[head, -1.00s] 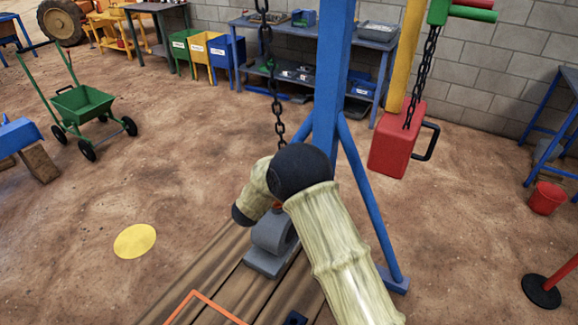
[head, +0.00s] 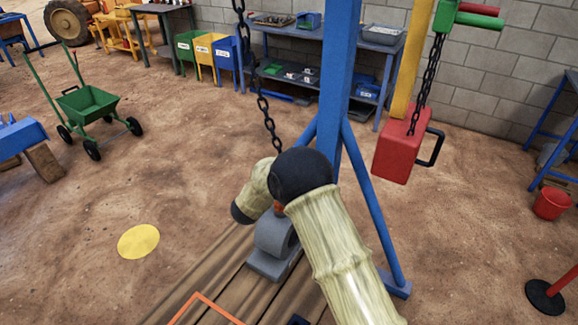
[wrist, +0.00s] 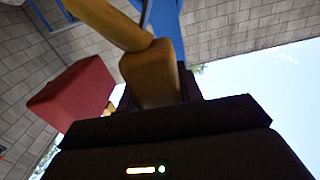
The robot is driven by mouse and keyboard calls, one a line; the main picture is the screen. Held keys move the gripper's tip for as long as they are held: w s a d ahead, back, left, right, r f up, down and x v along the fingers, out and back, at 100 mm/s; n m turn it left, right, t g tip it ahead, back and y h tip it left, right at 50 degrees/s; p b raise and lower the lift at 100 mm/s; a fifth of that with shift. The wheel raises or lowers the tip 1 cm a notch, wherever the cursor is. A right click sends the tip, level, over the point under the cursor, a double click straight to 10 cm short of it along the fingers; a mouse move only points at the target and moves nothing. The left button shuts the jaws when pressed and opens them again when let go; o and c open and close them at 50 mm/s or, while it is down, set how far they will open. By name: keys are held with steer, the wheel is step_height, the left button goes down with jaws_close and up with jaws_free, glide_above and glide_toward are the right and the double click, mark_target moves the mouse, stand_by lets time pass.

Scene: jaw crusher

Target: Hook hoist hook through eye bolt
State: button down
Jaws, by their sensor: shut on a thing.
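A dark chain (head: 258,95) comes down from the top of the head view and slants right to behind my arm's dark joint. In the wrist view my gripper (wrist: 154,90) is shut on a yellow-orange piece (wrist: 150,72), which appears to be the hoist hook. In the head view my arm covers the gripper and most of the hook. A small orange bit (head: 279,207) shows just under the arm, above a grey rounded block (head: 272,240) on a flat grey foot. The eye bolt cannot be made out; my arm hides the block's top.
The grey block stands on wooden planks (head: 215,280) with an orange outline. A blue post (head: 345,80) with a slanted brace (head: 375,210) stands just right of it. A red block (head: 402,150) hangs on another chain at right.

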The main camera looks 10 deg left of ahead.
steer(key=shift+w+a+r+p, duration=0.1)
steer(key=shift+a+r+p, duration=0.1)
steer(key=shift+r, duration=0.3)
steer(key=shift+a+r+p, duration=0.15)
steer(key=shift+r+p, duration=0.05)
steer(key=shift+r, duration=0.25)
steer(key=c, duration=0.8)
jaws_free()
steer(key=shift+c, duration=0.2)
steer(key=shift+f, duration=0.1)
steer(key=shift+s+a, duration=0.2)
steer(key=shift+s, duration=0.25)
steer(key=b+v, duration=0.2)
steer(key=v, duration=1.4)
steer(key=shift+s, duration=0.25)
